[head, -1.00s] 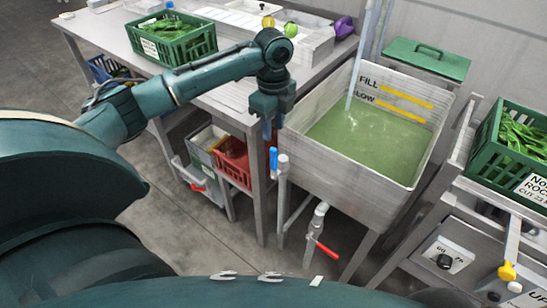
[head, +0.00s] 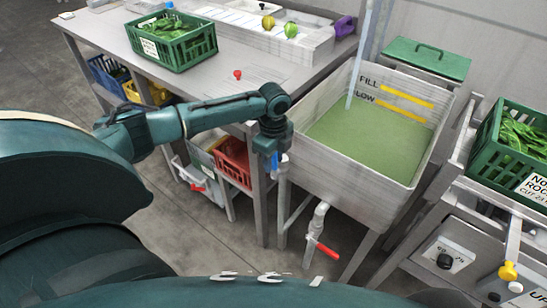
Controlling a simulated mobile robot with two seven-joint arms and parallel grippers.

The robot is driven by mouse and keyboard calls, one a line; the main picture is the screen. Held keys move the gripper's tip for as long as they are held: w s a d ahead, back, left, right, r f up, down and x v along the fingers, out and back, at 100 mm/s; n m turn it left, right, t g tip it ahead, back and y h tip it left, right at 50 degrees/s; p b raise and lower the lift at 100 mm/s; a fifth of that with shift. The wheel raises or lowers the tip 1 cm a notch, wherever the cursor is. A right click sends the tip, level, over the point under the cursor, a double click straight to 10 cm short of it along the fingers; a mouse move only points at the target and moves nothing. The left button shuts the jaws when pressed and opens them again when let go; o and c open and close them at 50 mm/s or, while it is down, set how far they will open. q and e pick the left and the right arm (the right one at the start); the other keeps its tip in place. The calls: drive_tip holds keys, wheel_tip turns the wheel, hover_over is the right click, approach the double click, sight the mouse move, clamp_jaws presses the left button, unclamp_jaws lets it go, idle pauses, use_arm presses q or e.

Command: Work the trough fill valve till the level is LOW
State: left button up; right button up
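The metal trough (head: 345,172) stands right of centre, with green-tinted water (head: 372,142) in it. Its back wall has a yellow FILL stripe (head: 405,90) and a lower yellow LOW stripe (head: 402,111). The water surface lies close to the LOW stripe, slightly below it. A pale fill pipe (head: 360,62) comes down at the back; I see no splash beneath it. The blue valve handle (head: 275,161) is at the trough's left front corner. My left gripper (head: 273,158) points down over it, its fingers at the handle; their closure is unclear. My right gripper is out of view.
A red-handled drain valve (head: 326,250) is under the trough. A table (head: 205,82) with a green crate of greens (head: 172,42) stands left. Another crate of greens (head: 515,150) is at right. A red crate (head: 232,162) sits beneath the table.

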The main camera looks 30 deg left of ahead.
use_arm(q)
drive_tip(key=shift+c, duration=0.5)
clamp_jaws()
